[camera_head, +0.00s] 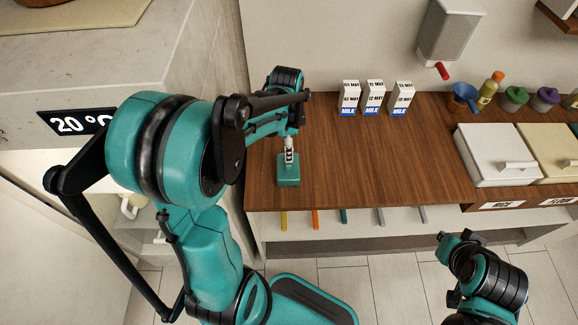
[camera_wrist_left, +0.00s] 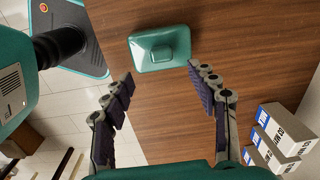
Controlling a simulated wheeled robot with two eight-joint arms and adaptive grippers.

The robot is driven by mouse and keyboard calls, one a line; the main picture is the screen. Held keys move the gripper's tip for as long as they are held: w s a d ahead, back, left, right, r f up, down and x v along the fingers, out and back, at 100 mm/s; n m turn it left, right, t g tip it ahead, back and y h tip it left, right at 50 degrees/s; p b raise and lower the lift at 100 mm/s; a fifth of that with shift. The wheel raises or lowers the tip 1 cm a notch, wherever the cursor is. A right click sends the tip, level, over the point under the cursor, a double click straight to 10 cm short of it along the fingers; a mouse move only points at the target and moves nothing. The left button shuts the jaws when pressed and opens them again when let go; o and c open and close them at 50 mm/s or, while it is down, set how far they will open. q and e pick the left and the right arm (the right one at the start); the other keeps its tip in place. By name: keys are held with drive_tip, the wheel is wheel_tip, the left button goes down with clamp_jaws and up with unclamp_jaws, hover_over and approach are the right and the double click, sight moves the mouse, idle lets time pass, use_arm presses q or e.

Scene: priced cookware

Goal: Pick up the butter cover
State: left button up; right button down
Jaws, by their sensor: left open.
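The butter cover (camera_head: 288,174) is a small teal box-shaped lid with a raised knob on top. It sits on the brown wooden counter near its front left edge. In the left wrist view the butter cover (camera_wrist_left: 146,62) is just beyond my fingertips. My left gripper (camera_wrist_left: 161,74) is open and empty, its two fingers spread about as wide as the cover. In the head view my left gripper (camera_head: 289,150) is over the cover, partly hidden by my arm; whether it touches cannot be told. My right arm shows at the lower right, without its gripper.
Several milk cartons (camera_head: 374,98) stand at the counter's back; they also show in the left wrist view (camera_wrist_left: 283,135). White and cream bins (camera_head: 490,158), a blue funnel-like cup (camera_head: 465,97) and a bottle are at the right. A wall dispenser (camera_head: 448,35) hangs above. The counter's middle is clear.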

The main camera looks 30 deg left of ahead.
sight(288, 168)
use_arm(q)
drive_tip(key=shift+w+a+f, duration=0.1)
drive_tip(key=shift+a+f, duration=0.15)
drive_tip(key=shift+f, duration=0.15)
wheel_tip(288, 168, down, 2)
drive_tip(key=shift+w+f+m+b, duration=0.1)
drive_tip(key=shift+m+b, duration=0.2)
drive_tip(key=shift+b, duration=0.1)
drive_tip(key=f+b, duration=0.1)
drive_tip(key=f, duration=0.1)
drive_tip(key=f+b, duration=0.1)
drive_tip(key=f, duration=0.2)
drive_tip(key=shift+w+d+f+b, duration=0.1)
drive_tip(key=shift+d+f+b, duration=0.1)
drive_tip(key=shift+f+b, duration=0.15)
clamp_jaws()
drive_tip(key=shift+r, duration=0.1)
